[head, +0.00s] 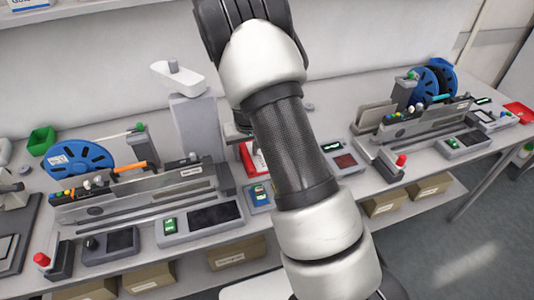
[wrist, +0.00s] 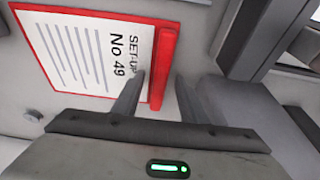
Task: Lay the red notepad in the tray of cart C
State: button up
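The red notepad (wrist: 163,66) shows in the wrist view with a white sheet printed "SET-UP No 49" and a thick red bar along its right edge. In the head view, part of the red notepad (head: 248,158) shows on the bench, mostly hidden behind my arm. My gripper (wrist: 160,85) is open in the wrist view, with one finger on each side of the red bar. I cannot tell whether the fingers touch it. My gripper is mostly hidden by the arm in the head view. I cannot make out which trolley is cart C or its tray.
A feeder unit with a blue reel (head: 78,160) stands at the left, and another with blue reels (head: 425,85) at the right. A green bin (head: 41,140) is at the back left. A red tray-like item (head: 519,112) lies at the right end. Cardboard boxes (head: 237,253) sit below.

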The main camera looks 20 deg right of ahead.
jog(key=shift+c, duration=0.4)
grip_shut()
jog(key=shift+r, duration=0.15)
